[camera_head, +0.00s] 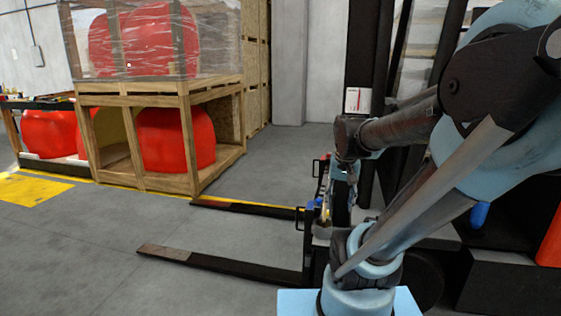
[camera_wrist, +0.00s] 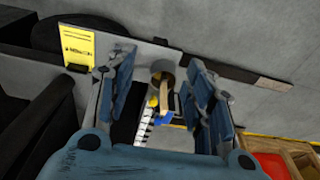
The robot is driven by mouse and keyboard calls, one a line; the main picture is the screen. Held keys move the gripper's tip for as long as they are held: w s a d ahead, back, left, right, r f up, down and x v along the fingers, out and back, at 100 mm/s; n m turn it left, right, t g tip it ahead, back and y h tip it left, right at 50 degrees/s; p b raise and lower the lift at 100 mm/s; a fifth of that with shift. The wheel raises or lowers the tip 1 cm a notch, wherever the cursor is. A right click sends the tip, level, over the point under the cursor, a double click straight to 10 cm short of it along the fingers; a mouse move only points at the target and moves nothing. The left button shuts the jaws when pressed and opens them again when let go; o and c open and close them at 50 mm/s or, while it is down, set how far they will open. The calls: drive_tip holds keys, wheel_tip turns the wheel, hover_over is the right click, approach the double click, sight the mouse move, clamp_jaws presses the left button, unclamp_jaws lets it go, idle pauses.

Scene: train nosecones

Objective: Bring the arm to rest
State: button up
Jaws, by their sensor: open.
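My arm (camera_head: 385,130) is bent on the right of the head view, with its forearm reaching left and its wrist hanging down. My gripper (camera_wrist: 163,85) shows in the wrist view with its two blue-grey fingers spread apart and nothing held between them. In the head view the gripper end is dark and partly lost against the machine behind it. Beyond the fingers in the wrist view are a grey round holder (camera_wrist: 162,68), a wooden-looking strip, and small blue and yellow parts. I cannot tell their exact distance from the fingertips.
Two dark fork tines (camera_head: 215,264) stick out left from a black lifting machine (camera_head: 375,60). Wooden crates (camera_head: 185,100) with red nosecones (camera_head: 177,140) stand at the back left. A yellow label (camera_wrist: 76,43) is on the machine. Grey floor (camera_head: 90,250) is clear at front left.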

drive_tip(key=s+f+n, duration=0.2)
drive_tip(key=s+f, duration=0.4)
drive_tip(key=s, duration=0.2)
drive_tip(key=shift+s+n, duration=0.2)
drive_tip(key=shift+n, duration=0.1)
drive_tip(key=shift+w+f, duration=0.15)
drive_tip(key=shift+w, duration=0.3)
idle(1.0)
